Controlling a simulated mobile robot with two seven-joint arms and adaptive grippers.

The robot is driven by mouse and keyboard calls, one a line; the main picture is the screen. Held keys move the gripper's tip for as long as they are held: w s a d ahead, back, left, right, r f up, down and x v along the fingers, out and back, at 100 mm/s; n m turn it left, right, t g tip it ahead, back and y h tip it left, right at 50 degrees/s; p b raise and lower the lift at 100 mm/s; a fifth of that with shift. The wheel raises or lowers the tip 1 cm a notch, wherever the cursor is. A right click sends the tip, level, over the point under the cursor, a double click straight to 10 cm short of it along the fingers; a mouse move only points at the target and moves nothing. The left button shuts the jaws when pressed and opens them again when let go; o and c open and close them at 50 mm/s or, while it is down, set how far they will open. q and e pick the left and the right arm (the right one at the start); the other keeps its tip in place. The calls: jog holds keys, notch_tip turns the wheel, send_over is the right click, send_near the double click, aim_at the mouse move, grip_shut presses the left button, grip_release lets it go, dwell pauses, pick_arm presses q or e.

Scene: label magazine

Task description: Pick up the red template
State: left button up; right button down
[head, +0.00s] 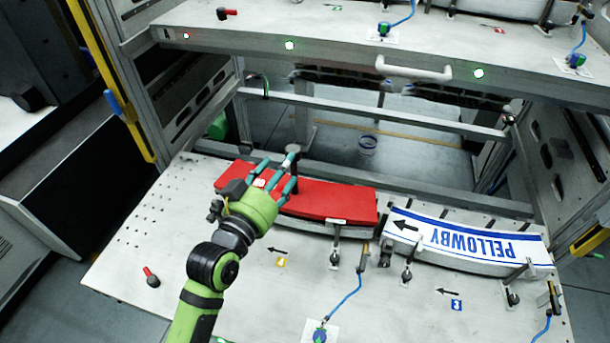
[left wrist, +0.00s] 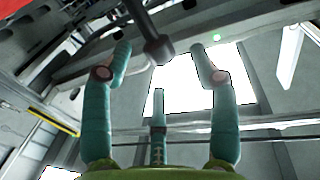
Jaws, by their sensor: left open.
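The red template (head: 335,203) is a long, slightly curved red piece lying on the grey lower shelf, left of the white label. My left gripper (head: 280,172) is over its left part and hides some of it. The gripper's teal fingers are spread. In the left wrist view the fingers (left wrist: 160,65) are open with no red piece between them. A grey rod with a dark round end (left wrist: 158,48) shows between or beyond the fingertips there. I cannot tell whether any finger touches the template. My right gripper is not in view.
A white label holder reading PELLOWBY upside down (head: 465,243) lies to the right. Clamps (head: 335,250) stand along the front of the pieces. A red-handled lever (head: 151,276) lies at front left. The upper shelf (head: 330,50) overhangs behind. The lower shelf's front left is mostly bare.

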aim_at(293, 148)
pick_arm(q)
jog(key=p+x, duration=0.2)
jog(key=x, duration=0.3)
jog(key=shift+r, duration=0.15)
jog(key=shift+w+d, duration=0.25)
jog(key=shift+w, duration=0.1)
jog(key=c, duration=1.1)
jog(key=shift+r, duration=0.15)
grip_shut()
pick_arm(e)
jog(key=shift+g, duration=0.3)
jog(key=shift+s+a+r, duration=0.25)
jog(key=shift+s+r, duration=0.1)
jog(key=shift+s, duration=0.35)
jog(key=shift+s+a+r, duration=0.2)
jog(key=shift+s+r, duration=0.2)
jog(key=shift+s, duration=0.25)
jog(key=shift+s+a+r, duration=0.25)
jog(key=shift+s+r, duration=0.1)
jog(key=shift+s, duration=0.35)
